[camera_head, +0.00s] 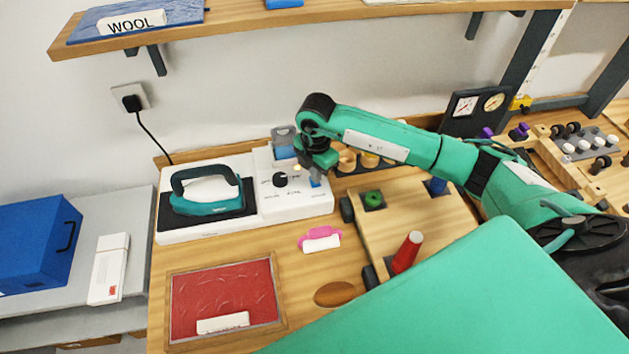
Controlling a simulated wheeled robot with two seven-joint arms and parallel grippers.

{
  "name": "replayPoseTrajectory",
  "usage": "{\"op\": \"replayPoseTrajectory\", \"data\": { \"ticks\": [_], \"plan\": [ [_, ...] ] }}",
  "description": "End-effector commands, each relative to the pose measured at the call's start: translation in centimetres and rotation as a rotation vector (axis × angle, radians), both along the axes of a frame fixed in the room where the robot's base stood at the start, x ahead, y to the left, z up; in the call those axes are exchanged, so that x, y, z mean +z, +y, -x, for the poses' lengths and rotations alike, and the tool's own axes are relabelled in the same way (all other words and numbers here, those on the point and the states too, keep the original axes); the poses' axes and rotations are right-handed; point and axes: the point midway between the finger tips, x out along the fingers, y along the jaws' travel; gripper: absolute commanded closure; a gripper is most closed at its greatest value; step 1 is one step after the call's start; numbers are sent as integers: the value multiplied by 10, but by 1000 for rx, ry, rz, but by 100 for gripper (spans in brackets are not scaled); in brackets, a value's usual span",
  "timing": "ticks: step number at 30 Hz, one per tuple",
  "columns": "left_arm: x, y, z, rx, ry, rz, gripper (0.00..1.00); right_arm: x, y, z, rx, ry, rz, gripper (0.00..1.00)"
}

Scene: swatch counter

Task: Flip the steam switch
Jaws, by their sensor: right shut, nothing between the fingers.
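The white ironing station (240,215) stands at the back left of the wooden counter, with a teal iron (208,192) resting on its dark pad. Its panel carries a black knob (280,179), a small lit amber lamp (297,167) and a small blue switch (315,182). The panel labels are too small to read, and I cannot tell the switch's position. My right gripper (318,174) is shut and empty, pointing down at the blue switch and partly covering it. I cannot tell whether its tips touch the switch. My left gripper is not in view.
A wooden board (400,225) with a red cone (407,252) lies right of the station. A shelf (250,22) hangs above. A cord runs to the wall socket (131,99).

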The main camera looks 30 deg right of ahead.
Motion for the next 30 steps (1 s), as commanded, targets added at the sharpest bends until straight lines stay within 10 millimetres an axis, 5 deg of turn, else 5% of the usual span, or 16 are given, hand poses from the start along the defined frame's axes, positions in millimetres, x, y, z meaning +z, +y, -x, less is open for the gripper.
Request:
{"op": "replayPoseTrajectory", "data": {
  "ticks": [30],
  "plan": [
    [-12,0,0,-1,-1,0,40,-16,0,0,0,0,0,100]
  ]
}}
